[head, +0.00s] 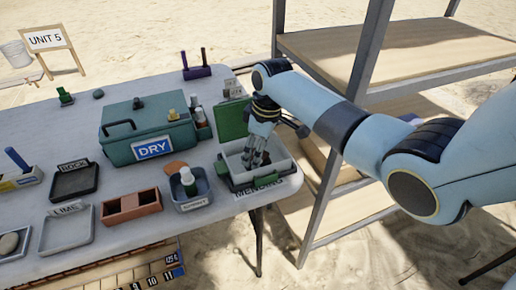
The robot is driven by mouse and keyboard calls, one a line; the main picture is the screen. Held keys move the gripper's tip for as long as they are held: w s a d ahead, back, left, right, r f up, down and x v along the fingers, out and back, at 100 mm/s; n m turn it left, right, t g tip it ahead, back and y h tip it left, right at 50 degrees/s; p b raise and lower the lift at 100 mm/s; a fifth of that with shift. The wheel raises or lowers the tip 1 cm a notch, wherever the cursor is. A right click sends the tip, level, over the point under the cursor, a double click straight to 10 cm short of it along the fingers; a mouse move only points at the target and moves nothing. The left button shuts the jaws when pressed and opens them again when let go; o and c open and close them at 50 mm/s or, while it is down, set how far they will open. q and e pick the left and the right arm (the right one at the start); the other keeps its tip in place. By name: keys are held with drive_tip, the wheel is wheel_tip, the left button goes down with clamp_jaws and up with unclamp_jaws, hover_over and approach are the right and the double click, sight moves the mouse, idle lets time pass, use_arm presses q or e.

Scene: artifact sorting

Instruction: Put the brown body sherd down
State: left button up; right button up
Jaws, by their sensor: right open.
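My right gripper (256,158) points down into an open grey-green box (236,160), with its fingers apart inside the walls. I cannot make out a brown body sherd in or under the fingers; the gripper hides part of the box floor. A flat orange-brown piece (175,167) lies on the table left of the box, apart from the gripper; I cannot tell if it is the sherd. My left gripper is not in view.
A teal DRY case (150,120) stands behind on the table (60,115). A small tub with a bottle (189,183), a reddish divided tray (131,207) and dark and grey trays (67,234) sit to the left. Metal shelving (400,52) stands right, close to my right arm.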

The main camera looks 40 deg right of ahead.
sight(264, 156)
wheel_tip(264, 156, up, 12)
drive_tip(key=s+d+p, duration=0.1)
drive_tip(key=shift+s+p, duration=0.25)
drive_tip(key=shift+p, duration=0.05)
idle(0.4)
